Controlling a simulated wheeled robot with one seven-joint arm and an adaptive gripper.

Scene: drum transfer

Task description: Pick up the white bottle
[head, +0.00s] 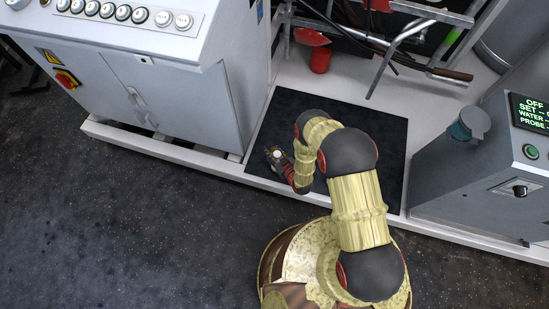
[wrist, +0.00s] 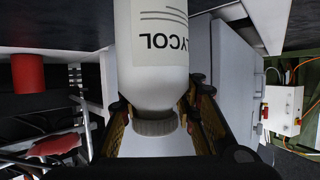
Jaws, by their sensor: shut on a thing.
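The white bottle (wrist: 152,60) fills the upper middle of the wrist view, with dark lettering ending in "YCOL" and a grey ribbed cap (wrist: 154,127) at its lower end in the picture. My gripper (wrist: 160,100) is shut on it, with one finger on each side near the shoulder below the cap. In the head view my gripper (head: 277,158) is small, over the left part of the dark mat (head: 375,137), with a small white spot of the bottle showing between the fingers. The far end of the bottle is cut off, and I cannot tell whether it touches the mat.
A grey cabinet (head: 175,95) with buttons stands to the left of my gripper. A grey control unit (head: 465,175) with a display stands at the right. A red cylinder (head: 320,60) and metal pipes (head: 400,50) are behind the mat. Dark floor (head: 130,230) lies open at the front left.

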